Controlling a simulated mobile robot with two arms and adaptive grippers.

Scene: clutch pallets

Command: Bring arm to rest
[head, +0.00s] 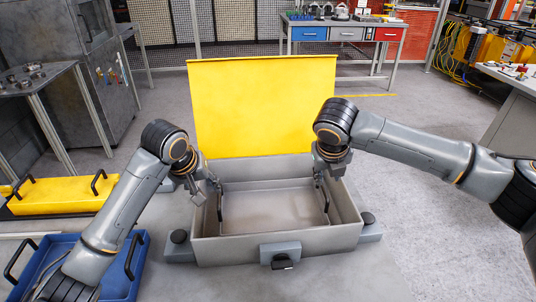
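My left gripper (206,189) is at the left wall of a grey case (280,244), just above a black handle (220,206). Its fingers look spread, with nothing seen between them. My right gripper (319,180) points down at the case's right side, near a second black handle (326,206). Its fingers are small and partly hidden, so I cannot tell whether they are shut or touch the handle. The handles stand on a grey tray (270,203) inside the case, which looks empty. The yellow lid (264,105) stands open behind.
A blue tray (138,268) lies at the lower left, under my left arm. A yellow tray (62,196) lies beyond it. A metal table (40,78) stands at the left, a workbench (345,22) at the back. The floor right of the case is clear.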

